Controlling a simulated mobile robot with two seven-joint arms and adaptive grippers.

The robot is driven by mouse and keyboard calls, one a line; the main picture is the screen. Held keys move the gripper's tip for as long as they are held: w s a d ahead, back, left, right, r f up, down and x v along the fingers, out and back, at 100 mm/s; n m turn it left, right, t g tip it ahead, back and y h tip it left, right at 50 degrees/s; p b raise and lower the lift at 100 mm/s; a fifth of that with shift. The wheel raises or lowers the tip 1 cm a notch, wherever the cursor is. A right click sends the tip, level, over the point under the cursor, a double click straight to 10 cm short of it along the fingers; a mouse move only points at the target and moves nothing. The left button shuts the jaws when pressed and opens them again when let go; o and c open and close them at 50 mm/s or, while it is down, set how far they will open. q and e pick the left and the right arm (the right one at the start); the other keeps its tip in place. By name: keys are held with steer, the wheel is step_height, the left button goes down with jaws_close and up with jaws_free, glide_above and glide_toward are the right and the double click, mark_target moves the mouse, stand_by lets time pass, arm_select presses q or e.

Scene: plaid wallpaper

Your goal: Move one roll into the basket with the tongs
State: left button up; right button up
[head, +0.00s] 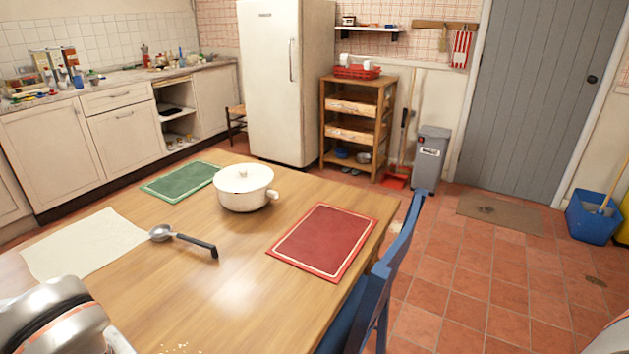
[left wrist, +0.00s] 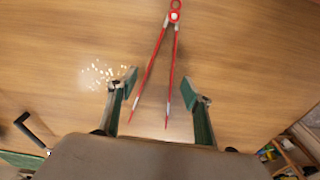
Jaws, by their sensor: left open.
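The red tongs (left wrist: 152,65) lie on the wooden table in the left wrist view, their round joined end at the top and their two legs spread toward me. My left gripper (left wrist: 158,82) is open, with one finger on each side of the tongs' legs. I see no contact, and the height above the table is hard to judge. The tongs and the left gripper do not show in the head view; only my left arm comes in at its bottom left. I cannot make out a roll or the basket on the table. My right gripper is not in view.
The table (head: 230,295) holds a ladle (head: 185,240), a white pot (head: 244,187), a red mat (head: 322,240), a green mat (head: 180,182) and a pale cloth (head: 85,245). Crumbs (left wrist: 100,72) lie left of the tongs. A blue chair (head: 385,275) stands at the table's right edge.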

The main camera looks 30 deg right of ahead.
arm_select(q)
steer(key=shift+w+f+b, duration=0.2)
steer(key=shift+f+b, duration=0.15)
steer(key=shift+f, duration=1.45)
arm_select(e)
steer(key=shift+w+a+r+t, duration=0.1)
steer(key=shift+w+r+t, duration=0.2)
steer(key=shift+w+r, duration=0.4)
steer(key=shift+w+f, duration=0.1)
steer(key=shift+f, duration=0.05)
arm_select(q)
steer(key=c, duration=0.6)
steer(key=shift+c, duration=0.5)
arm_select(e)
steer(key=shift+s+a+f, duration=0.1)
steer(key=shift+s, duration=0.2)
arm_select(q)
steer(key=shift+r, duration=0.3)
step_height(320, 180, up, 11)
steer(key=p, duration=0.6)
steer(key=shift+r, duration=0.2)
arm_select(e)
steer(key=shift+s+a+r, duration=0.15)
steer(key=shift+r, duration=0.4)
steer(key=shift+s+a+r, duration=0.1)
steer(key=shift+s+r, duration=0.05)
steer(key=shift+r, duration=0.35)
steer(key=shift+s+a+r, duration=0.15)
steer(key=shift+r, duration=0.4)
